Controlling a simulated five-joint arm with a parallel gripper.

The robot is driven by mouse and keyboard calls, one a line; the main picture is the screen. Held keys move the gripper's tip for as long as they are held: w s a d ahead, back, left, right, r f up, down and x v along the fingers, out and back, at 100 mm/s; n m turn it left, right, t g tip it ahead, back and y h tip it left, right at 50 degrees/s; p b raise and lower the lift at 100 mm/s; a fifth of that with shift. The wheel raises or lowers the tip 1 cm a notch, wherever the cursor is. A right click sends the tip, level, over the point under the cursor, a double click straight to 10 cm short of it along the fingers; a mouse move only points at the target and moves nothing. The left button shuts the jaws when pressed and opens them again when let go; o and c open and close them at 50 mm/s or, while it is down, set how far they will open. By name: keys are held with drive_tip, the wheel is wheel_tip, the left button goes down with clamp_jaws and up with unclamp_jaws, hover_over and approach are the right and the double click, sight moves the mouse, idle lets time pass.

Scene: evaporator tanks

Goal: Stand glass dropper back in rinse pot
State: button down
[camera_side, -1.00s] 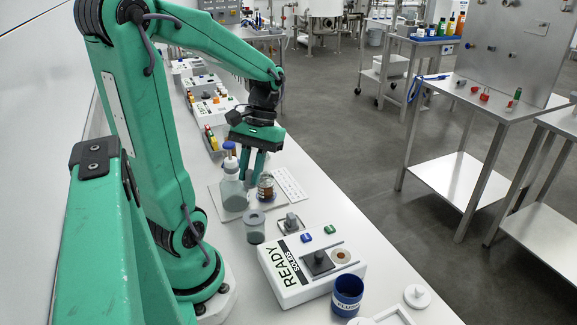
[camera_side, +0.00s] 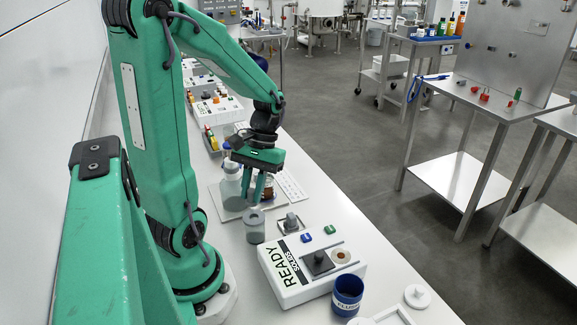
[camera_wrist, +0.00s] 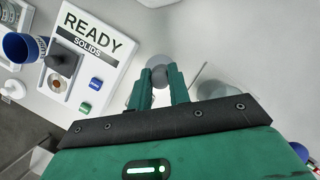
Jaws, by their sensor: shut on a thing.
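The glass stem cannot be made out. A blue pot (camera_side: 347,296) with a pale label, apparently the rinse pot, stands open at the front of the bench, apart from my gripper. It also shows in the wrist view (camera_wrist: 13,48).
A white READY SOLIDS box (camera_side: 285,277) lies between my gripper and the blue pot. A white lid (camera_side: 417,296) lies at front right.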

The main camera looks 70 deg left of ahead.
drive_tip(key=shift+f, duration=1.95)
drive_tip(key=c, duration=1.2)
unclamp_jaws()
drive_tip(key=shift+c, duration=0.2)
drive_tip(key=v, duration=0.7)
drive_tip(key=shift+w+r, duration=0.2)
drive_tip(key=shift+r, duration=0.15)
